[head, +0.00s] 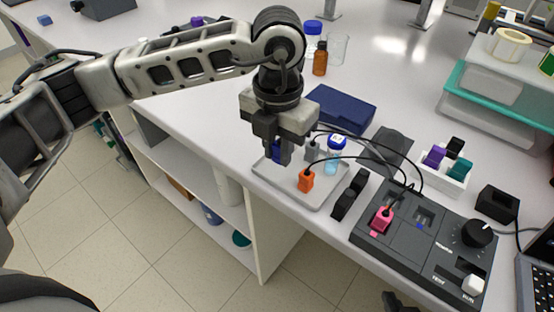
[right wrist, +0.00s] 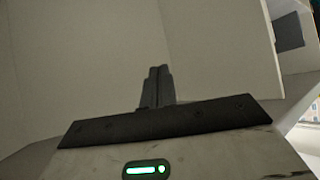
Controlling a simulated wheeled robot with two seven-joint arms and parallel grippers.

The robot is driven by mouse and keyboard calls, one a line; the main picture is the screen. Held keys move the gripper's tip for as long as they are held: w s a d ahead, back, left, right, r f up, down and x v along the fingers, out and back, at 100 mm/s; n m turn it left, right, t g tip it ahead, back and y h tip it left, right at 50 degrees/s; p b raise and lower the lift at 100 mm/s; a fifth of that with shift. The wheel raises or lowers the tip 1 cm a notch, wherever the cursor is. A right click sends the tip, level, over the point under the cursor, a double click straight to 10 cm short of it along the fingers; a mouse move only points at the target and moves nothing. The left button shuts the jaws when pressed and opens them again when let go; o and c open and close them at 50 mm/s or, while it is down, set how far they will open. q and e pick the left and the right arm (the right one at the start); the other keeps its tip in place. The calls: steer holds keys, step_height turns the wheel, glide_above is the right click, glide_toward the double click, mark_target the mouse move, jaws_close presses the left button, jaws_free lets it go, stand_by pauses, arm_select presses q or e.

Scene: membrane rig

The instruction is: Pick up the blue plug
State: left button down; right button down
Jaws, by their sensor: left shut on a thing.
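My left gripper (head: 277,160) points down over the left part of a grey tray (head: 324,200). It is shut on the blue plug (head: 276,149), which shows as a dark blue patch between the fingers and is mostly hidden by them. An orange plug (head: 306,181) with a black lead stands in the tray to the right. A grey plug (head: 312,150) is behind it. My right gripper (right wrist: 156,86) shows in the right wrist view with its two fingers together and nothing visible between them, facing a plain pale surface.
A dark control box (head: 425,250) with a pink plug (head: 381,219) in it stands at the right. Black blocks (head: 349,195) lie between tray and box. A navy case (head: 340,107) is behind. The table's front edge is close.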

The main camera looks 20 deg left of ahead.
arm_select(q)
steer(key=s+d+r+b, duration=0.2)
steer(key=s+d+r, duration=0.6)
steer(key=s+r, duration=0.1)
steer(key=shift+s+d+r, duration=0.15)
steer(key=shift+s+d, duration=0.15)
steer(key=shift+s, duration=0.5)
steer(key=shift+w, duration=0.1)
